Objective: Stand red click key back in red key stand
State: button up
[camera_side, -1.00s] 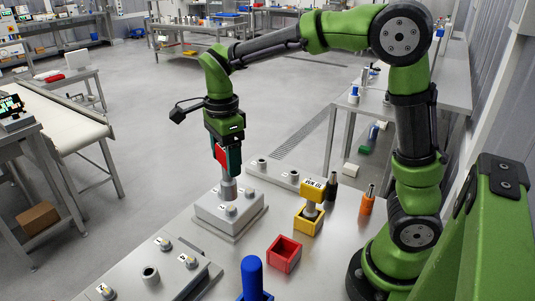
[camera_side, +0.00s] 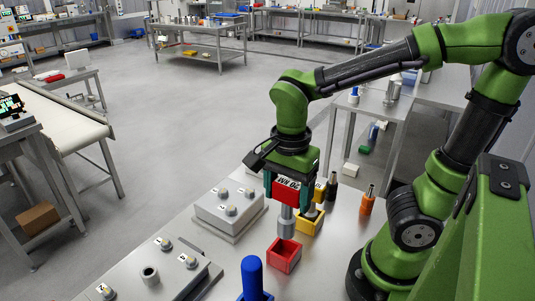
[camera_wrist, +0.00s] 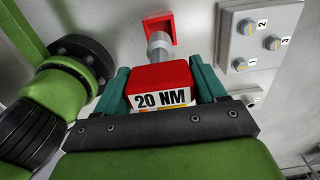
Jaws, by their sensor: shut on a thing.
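The red click key (camera_side: 289,192) is in my gripper (camera_side: 291,197), shut on its red head with one finger on each side. Its grey metal shaft (camera_side: 286,222) hangs down, about upright. In the wrist view the red key (camera_wrist: 160,76) shows a "20 NM" label between the teal fingers of my gripper (camera_wrist: 162,84). The red key stand (camera_side: 284,254) is an open square box on the table, just below and in front of the shaft. In the wrist view the stand (camera_wrist: 158,32) lies beyond the shaft's end. The key appears above the stand, not in it.
A yellow key stand (camera_side: 309,222) with its key stands close behind, partly hidden by my gripper. A grey block with numbered knobs (camera_side: 230,208) is to the left. A blue handle (camera_side: 252,277) stands in front. Black and orange (camera_side: 367,200) tools stand to the right.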

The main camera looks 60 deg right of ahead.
aim_at(286, 223)
dwell(0.4)
jog(key=shift+f, duration=1.75)
jog(key=shift+f, duration=2.65)
jog(key=o, duration=1.3)
